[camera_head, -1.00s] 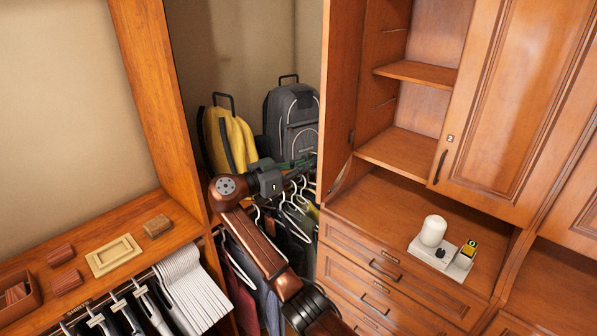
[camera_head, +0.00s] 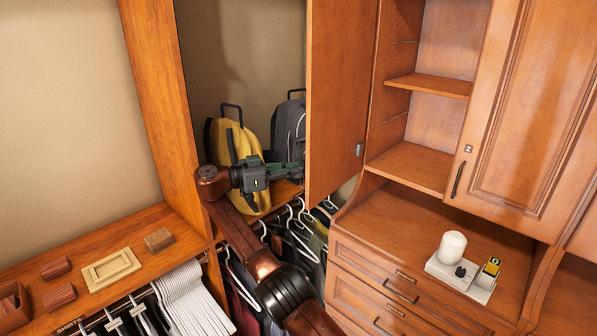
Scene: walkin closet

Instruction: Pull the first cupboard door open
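The first cupboard door (camera_head: 334,95) is a brown wooden panel. It stands swung out to the left of an open shelf compartment (camera_head: 415,165), its inner face towards me. A metal hinge part (camera_head: 360,149) shows near its right edge. The fingertips reach towards the far side of the door. Any handle there is hidden, so I cannot tell whether the fingers are shut on it.
A closed cupboard door (camera_head: 525,110) with a dark handle (camera_head: 458,180) is at the right. Drawers (camera_head: 385,290) and a white tray with a candle-like cylinder (camera_head: 452,247) are below. Hangers with clothes, a yellow backpack (camera_head: 240,150) and a grey one (camera_head: 289,130) are behind my arm.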

